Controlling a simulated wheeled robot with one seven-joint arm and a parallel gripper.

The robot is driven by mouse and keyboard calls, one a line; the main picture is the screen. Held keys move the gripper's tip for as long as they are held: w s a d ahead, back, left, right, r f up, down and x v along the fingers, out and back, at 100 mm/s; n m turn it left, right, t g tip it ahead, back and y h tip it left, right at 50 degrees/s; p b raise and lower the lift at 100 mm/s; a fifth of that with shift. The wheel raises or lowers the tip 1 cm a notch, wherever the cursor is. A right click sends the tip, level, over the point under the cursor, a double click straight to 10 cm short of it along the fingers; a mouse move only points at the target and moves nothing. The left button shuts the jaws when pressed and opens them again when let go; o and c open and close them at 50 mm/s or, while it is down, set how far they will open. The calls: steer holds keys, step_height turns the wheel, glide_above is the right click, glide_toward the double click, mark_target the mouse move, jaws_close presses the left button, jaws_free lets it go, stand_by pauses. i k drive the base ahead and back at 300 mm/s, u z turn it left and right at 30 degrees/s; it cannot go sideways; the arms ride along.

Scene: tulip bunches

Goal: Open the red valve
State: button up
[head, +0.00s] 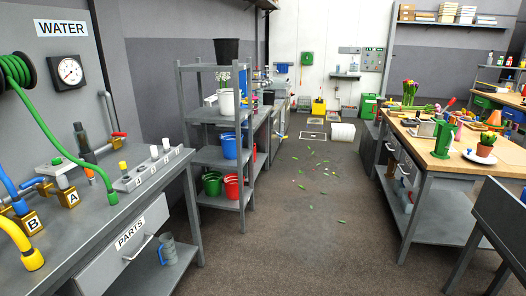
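A small red handle (119,134), which looks like the red valve, sits at the back right of the grey water bench (150,215) on the left. It is small here, and I cannot tell its exact position. Pipe fittings lead left from near it, partly hidden by a dark upright cylinder (84,148). A green hose (55,142) runs from a wall reel down to the bench top. Brass blocks marked A (70,198) and B (32,222) stand at the front left with blue and yellow hoses. My gripper is not in view.
A pressure gauge (68,72) hangs under the WATER sign. A rack with white caps (150,170) stands near the bench edge, above the PARTS drawer (128,250). A grey shelf (203,112) holds buckets. The middle floor (300,235) is open, with scattered leaves and petals; a wooden-topped bench (490,150) stands right.

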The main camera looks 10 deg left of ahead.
mark_target(120, 134)
steer(key=u, duration=0.4)
steer(key=i, duration=1.2)
steer(key=u, duration=1.05)
steer(key=i, duration=1.4)
steer(key=u, duration=0.5)
